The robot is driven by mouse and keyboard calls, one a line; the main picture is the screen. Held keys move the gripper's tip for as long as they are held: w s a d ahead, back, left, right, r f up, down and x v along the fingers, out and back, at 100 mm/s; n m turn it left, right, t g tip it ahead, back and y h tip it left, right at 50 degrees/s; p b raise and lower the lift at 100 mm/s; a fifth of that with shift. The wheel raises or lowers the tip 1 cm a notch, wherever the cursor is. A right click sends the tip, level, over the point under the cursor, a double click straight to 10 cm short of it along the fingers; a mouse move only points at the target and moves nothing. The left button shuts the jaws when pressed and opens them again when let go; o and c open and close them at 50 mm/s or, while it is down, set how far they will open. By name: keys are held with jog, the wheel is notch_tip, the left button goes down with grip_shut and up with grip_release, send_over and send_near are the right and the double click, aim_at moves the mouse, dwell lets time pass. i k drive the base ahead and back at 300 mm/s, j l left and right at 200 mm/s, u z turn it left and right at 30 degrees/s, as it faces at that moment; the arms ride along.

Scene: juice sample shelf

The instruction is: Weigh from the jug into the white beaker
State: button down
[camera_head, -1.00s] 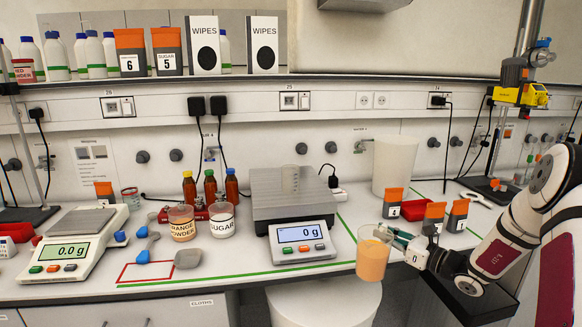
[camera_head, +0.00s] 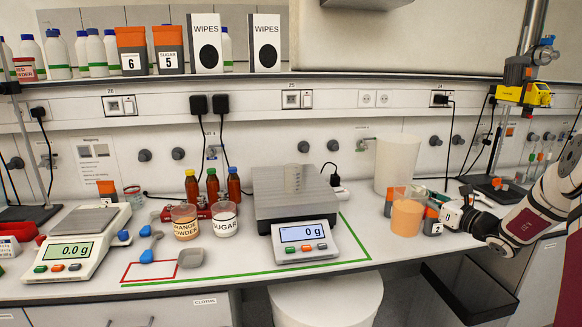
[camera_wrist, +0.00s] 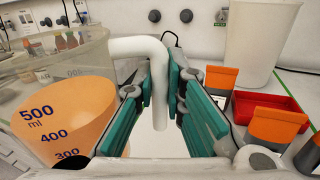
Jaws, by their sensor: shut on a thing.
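My gripper (camera_head: 432,206) is shut on the white handle (camera_wrist: 158,85) of a clear jug. The jug (camera_head: 408,217) holds orange liquid, and in the wrist view (camera_wrist: 62,120) its 500, 400 and 300 ml marks show. It looks upright, at the bench's right part, in front of the orange-capped containers; I cannot tell whether it touches the bench. A large plain white vessel (camera_head: 397,165) stands behind it. A small pale, see-through beaker (camera_head: 294,178) stands on the middle scale (camera_head: 275,203), whose display (camera_head: 299,233) reads 0 g.
Orange-capped containers (camera_wrist: 274,124) and a red tray (camera_wrist: 262,104) stand close to my gripper. Orange powder (camera_head: 185,222) and sugar (camera_head: 224,219) tubs stand left of the scale. Another scale (camera_head: 75,247) reads 0.0 g. A dark open bin (camera_head: 470,283) hangs below the bench edge.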

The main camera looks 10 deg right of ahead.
aim_at(293, 173)
jog(key=i+j, duration=0.2)
jog(key=i, duration=0.25)
jog(key=i+j, duration=0.2)
jog(key=i, duration=0.25)
jog(key=i+j, duration=0.2)
jog(key=i, duration=0.3)
